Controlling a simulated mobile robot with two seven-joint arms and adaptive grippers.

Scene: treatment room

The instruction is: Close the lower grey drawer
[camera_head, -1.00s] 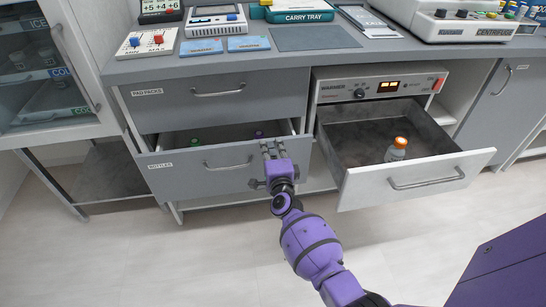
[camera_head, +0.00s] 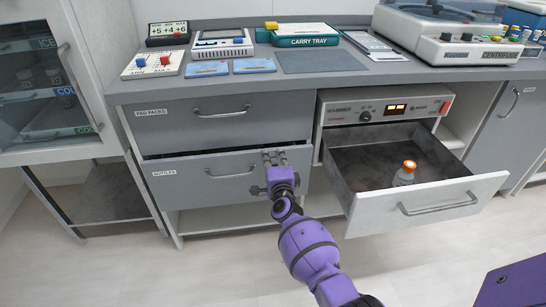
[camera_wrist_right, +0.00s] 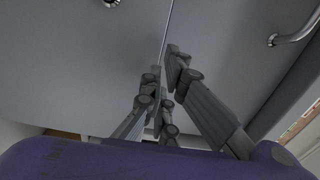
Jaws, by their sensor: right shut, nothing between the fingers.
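The lower grey drawer (camera_head: 205,181), labelled "BOTTLES", is open by only a narrow dark gap along its top edge; its inside is hidden. Its bar handle (camera_head: 229,172) is on the front. My right gripper (camera_head: 274,158) is at the top right part of this drawer front, to the right of the handle. Its fingers are shut with nothing between them. In the right wrist view the fingers (camera_wrist_right: 165,85) lie close to the grey fronts, near the seam between them. My left gripper is not in view.
The upper drawer (camera_head: 225,115), "PAD PACKS", is shut above. To the right, the warmer drawer (camera_head: 430,204) stands far open with an orange-capped bottle (camera_head: 404,173) inside. A glass-doored cabinet (camera_head: 45,85) stands at the left. The floor in front is clear.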

